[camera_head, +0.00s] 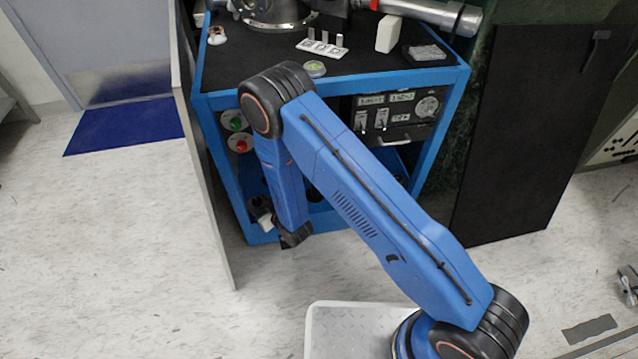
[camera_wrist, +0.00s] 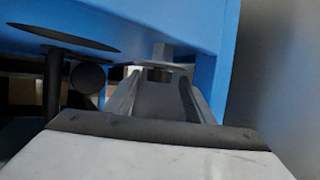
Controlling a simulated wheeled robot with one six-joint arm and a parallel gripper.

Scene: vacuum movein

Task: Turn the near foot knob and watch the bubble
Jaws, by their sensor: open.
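The bubble level (camera_head: 314,69) is a small round greenish vial on the cart's black top in the head view. It is too small there to read its bubble. My gripper (camera_wrist: 159,76) is open in the wrist view, close under the cart's blue lower frame (camera_wrist: 150,18). A short grey stem (camera_wrist: 162,51) comes down from the frame, with a dark part at its lower end between the fingertips. This looks like the near foot knob, but contact is unclear.
The blue cart (camera_head: 457,80) carries a metal chamber (camera_head: 270,12), a white block (camera_head: 389,34) and a control panel (camera_head: 398,108). In the wrist view a dark disc on a post (camera_wrist: 65,38) stands left of my fingers. A thin upright panel (camera_head: 205,180) stands left of the cart.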

